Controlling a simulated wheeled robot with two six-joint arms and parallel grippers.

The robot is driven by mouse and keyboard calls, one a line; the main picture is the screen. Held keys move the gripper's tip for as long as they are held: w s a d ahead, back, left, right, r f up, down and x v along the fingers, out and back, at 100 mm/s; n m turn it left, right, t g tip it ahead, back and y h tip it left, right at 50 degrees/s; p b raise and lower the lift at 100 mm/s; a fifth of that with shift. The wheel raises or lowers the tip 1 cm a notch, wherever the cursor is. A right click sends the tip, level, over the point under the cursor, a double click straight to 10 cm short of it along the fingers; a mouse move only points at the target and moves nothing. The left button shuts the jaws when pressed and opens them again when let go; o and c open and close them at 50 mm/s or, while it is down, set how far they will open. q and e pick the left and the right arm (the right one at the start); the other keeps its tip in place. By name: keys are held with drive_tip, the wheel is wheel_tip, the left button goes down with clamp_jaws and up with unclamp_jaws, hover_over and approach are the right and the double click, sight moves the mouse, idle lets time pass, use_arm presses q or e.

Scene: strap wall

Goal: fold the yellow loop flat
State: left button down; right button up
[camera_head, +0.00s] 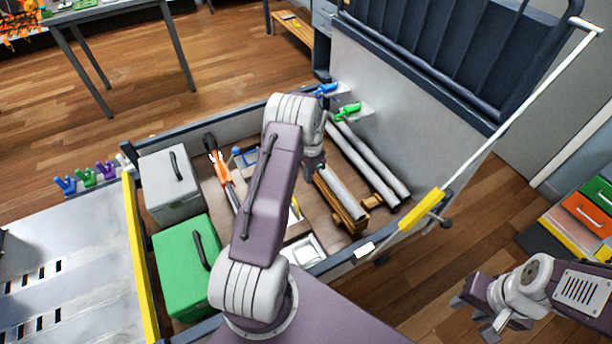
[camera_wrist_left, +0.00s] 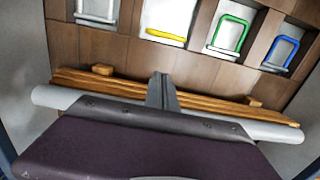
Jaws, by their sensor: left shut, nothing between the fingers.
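The yellow loop (camera_wrist_left: 166,37) is at the lower edge of a pale plate on brown boards, at the top of the left wrist view. It shows mainly as a thin bar, and I cannot tell how far it stands out from the plate. In the head view a small yellow piece (camera_head: 295,208) shows beside my left arm, mostly hidden. My left gripper (camera_wrist_left: 162,88) is shut and empty, apart from the loop, over a wooden rail. My right gripper (camera_head: 474,312) is open and empty at the lower right of the head view, far from the loop.
A grey loop (camera_wrist_left: 97,14), a green loop (camera_wrist_left: 232,35) and a blue loop (camera_wrist_left: 281,53) flank the yellow one. A wooden rail (camera_wrist_left: 90,80) and a pale tube (camera_wrist_left: 270,131) lie near my left gripper. Green (camera_head: 182,262) and grey (camera_head: 168,182) boxes stand left of my arm.

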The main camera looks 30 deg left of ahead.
use_arm(q)
wheel_tip(320, 180, down, 6)
drive_tip(key=shift+s+a+f+b, duration=0.1)
drive_tip(key=shift+s+b, duration=0.05)
drive_tip(key=shift+b, duration=0.15)
drive_tip(key=s, duration=0.1)
drive_tip(key=s+a, duration=0.1)
drive_tip(key=s, duration=0.1)
drive_tip(key=shift+s+a+p, duration=0.2)
drive_tip(key=shift+a+p, duration=0.1)
drive_tip(key=shift+a, duration=0.1)
drive_tip(key=shift+f, duration=0.1)
